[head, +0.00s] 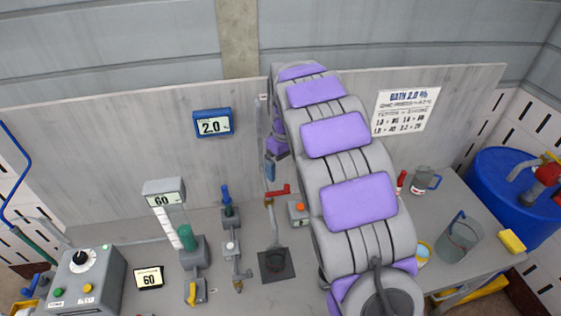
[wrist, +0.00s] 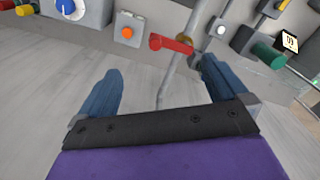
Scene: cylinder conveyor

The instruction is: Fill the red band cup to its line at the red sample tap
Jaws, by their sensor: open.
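The red sample tap shows its red lever (head: 279,190) on a thin pipe above a dark square drain (head: 277,262). In the wrist view the red lever (wrist: 172,44) lies ahead, between and beyond the fingertips. My gripper (head: 269,170) is open and empty, fingers close above the lever in the head view; contact cannot be told. Its blue fingers also show in the wrist view (wrist: 160,80). A grey cup (head: 423,178) with a blue handle and a small red and white marking stands right of my arm, at the back. Its fill line and contents are too small to tell.
An orange-button box (head: 298,212) stands right of the tap. Blue and green valves (head: 187,238) stand left. My arm hides part of the bench.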

